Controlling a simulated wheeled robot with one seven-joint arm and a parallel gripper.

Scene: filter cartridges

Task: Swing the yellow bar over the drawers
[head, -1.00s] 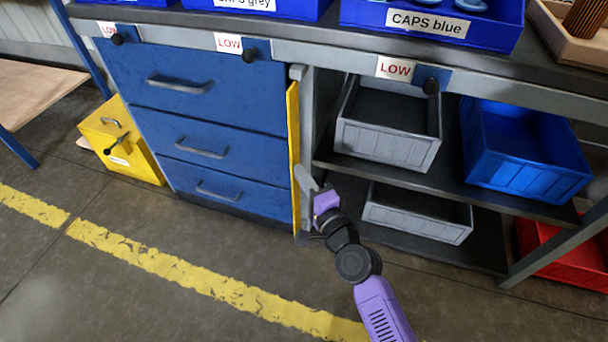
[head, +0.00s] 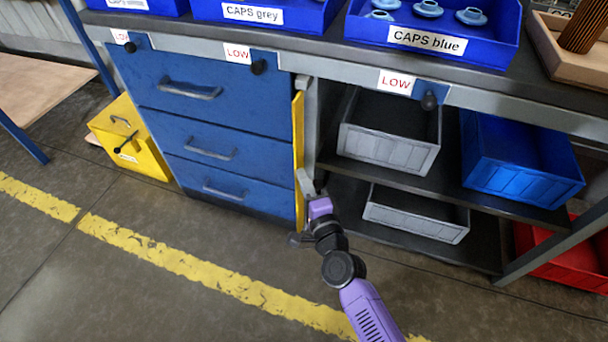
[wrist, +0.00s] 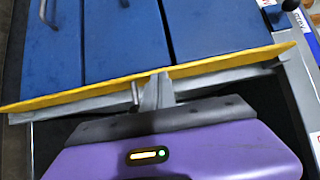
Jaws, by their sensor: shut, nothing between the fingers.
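The yellow bar (head: 298,150) stands upright along the right edge of the blue drawers (head: 215,140), seen almost edge-on in the head view. It does not cross the drawer fronts there. In the wrist view the yellow bar (wrist: 90,93) runs slantwise across the picture, with the drawers (wrist: 125,45) beyond it. My gripper (head: 304,183) is at the bar's right side, on its lower half. In the wrist view my gripper (wrist: 155,90) is shut and empty, its fingers right up against the bar's near side; whether they touch cannot be told.
Grey bins (head: 388,150) and a blue bin (head: 520,165) stand on the shelves at right, beside a grey post. A yellow box (head: 130,140) is on the floor left of the drawers. The floor before the drawers is clear.

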